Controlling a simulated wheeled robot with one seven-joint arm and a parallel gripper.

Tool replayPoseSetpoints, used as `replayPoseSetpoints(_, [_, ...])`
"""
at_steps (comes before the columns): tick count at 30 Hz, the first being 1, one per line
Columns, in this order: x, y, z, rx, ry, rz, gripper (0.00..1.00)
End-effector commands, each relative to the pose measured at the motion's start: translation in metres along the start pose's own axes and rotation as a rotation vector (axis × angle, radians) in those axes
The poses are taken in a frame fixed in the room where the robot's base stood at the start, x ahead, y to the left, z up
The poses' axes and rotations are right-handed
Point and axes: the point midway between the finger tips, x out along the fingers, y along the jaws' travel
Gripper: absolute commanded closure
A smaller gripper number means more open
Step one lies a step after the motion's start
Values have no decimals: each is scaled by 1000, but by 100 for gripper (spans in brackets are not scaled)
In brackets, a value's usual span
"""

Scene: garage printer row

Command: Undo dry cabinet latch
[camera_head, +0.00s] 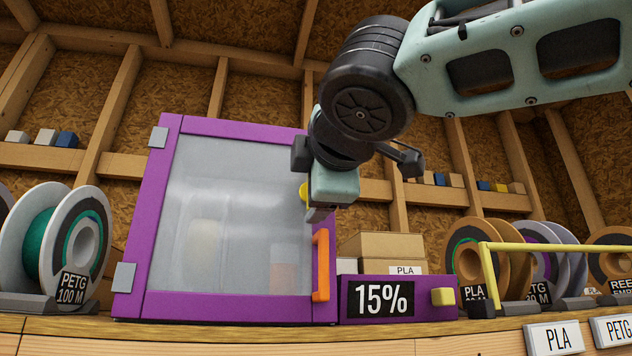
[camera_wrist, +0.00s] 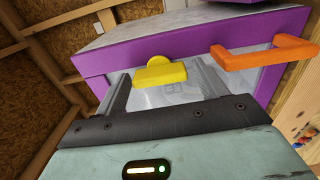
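The purple-framed dry cabinet (camera_head: 160,215) stands on the bench with its clear door shut. A yellow latch (camera_head: 303,191) sits at the door's right edge, partly hidden behind my gripper (camera_head: 318,212). The orange door handle (camera_head: 321,265) is upright below it. In the wrist view, my gripper (camera_wrist: 161,80) has its two grey fingers spread apart. The yellow latch (camera_wrist: 160,75) shows between them with nothing clamped on it; I cannot tell whether a finger touches it. The orange handle (camera_wrist: 265,53) is to the right of the fingers.
A purple box reading 15% (camera_head: 380,299) with a yellow knob (camera_head: 443,296) stands right of the cabinet. Cardboard boxes (camera_head: 385,246) are behind it. Filament spools stand left (camera_head: 62,240) and right (camera_head: 478,258). A yellow rail (camera_head: 545,247) crosses in front of the right spools.

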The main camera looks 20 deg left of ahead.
Motion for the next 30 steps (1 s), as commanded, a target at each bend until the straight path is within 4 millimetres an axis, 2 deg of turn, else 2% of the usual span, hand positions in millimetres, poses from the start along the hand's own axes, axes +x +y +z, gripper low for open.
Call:
replayPoseSetpoints(9, [-1, 0, 0, 1, 0, 0, 20])
replayPoseSetpoints(14, [-14, -1, 0, 3, 0, 2, 20])
replayPoseSetpoints(17, [-32, -2, 0, 3, 2, 5, 20])
replayPoseSetpoints(30, [-133, -2, 0, 2, 0, 4, 20])
